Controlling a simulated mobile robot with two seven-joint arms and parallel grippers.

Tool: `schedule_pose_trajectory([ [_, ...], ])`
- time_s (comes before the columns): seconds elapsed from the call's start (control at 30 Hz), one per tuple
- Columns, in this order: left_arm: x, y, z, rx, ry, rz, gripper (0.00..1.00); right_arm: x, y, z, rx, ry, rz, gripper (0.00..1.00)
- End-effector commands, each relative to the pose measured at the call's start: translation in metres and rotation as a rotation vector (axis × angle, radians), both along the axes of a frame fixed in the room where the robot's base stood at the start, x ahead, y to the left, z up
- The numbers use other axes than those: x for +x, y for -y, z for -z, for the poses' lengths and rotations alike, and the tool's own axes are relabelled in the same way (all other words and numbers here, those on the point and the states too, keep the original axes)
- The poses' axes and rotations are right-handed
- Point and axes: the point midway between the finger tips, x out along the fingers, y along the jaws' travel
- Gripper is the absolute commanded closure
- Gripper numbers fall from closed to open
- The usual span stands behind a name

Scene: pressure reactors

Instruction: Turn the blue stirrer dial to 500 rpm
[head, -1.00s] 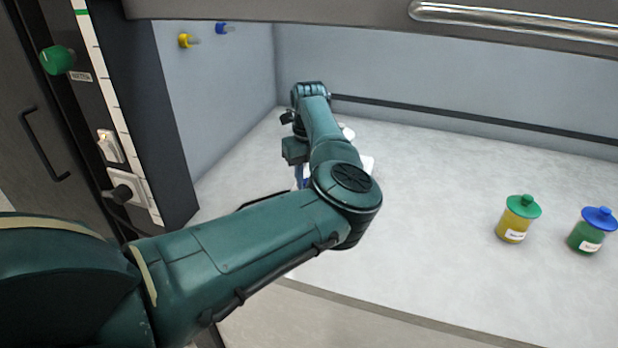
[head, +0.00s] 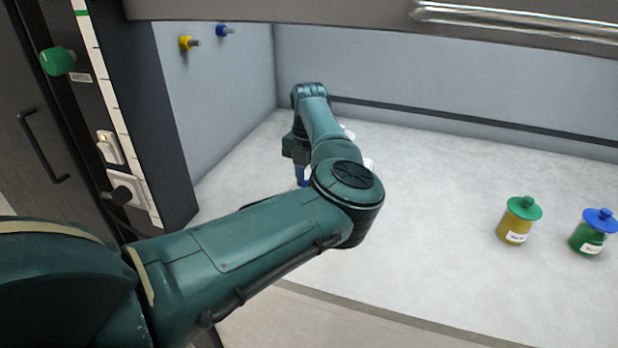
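My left arm reaches in from the left over the white worktop, its wrist bent down. My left gripper (head: 298,158) points down beside the forearm, and its fingertips are not clear. A small blue part (head: 301,176) shows just below it, largely hidden by my arm. I cannot tell whether it is the stirrer dial or whether the gripper touches it. Bits of a white object (head: 348,132) show behind the forearm. No dial scale or rpm reading is legible. My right gripper is out of view.
A yellow jar with a green lid (head: 517,222) and a green jar with a blue lid (head: 592,233) stand at right. Yellow (head: 186,43) and blue (head: 223,30) taps are on the left wall. A raised sash (head: 520,25) crosses the top. The worktop's middle right is clear.

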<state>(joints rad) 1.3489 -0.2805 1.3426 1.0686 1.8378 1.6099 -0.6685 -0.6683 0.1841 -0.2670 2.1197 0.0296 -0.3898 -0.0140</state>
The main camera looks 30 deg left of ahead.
Motion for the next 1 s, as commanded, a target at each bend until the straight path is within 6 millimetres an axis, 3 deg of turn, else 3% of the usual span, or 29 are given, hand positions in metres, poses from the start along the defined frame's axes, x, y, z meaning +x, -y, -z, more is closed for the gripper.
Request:
schedule_pose_trajectory([
  [0.4,0.0006,-0.0003,-0.0011,0.001,0.002,0.177,0.93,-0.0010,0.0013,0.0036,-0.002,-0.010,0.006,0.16],
  [0.93,0.0007,-0.0003,-0.0011,0.002,0.003,0.199,0.93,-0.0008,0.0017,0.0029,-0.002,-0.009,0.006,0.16],
  [0.97,0.0007,-0.0003,-0.0011,0.002,0.003,0.199,0.68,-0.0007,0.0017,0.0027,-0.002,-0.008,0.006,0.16],
  [1.0,0.0007,-0.0003,-0.0011,0.002,0.003,0.199,0.65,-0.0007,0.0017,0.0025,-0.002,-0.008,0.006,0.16],
])
